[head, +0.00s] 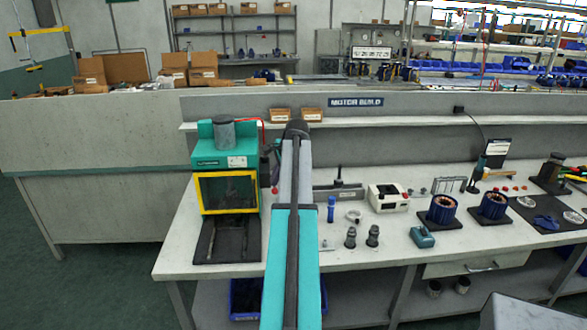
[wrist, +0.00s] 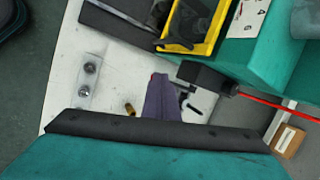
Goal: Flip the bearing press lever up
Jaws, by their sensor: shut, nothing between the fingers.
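The bearing press (head: 226,150) is a teal housing with a yellow-framed window, at the left end of the bench in the head view. A red knob (head: 275,190) shows low at its right side, beside my arm; it looks like the lever's end, pointing down. In the wrist view the press (wrist: 265,62) is at the upper right, with a dark block (wrist: 205,77) on its side. My gripper (wrist: 160,78) shows there as a shut grey-purple shape. A small red patch lies at its tip; I cannot tell whether they touch.
A red cable (wrist: 275,106) runs from the press side. A blue bottle (head: 331,209), a white box device (head: 388,198) and copper-wound stators (head: 442,209) stand to the right on the bench. A shelf ledge (head: 400,119) runs behind. Bare bench (head: 175,262) lies left of the press.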

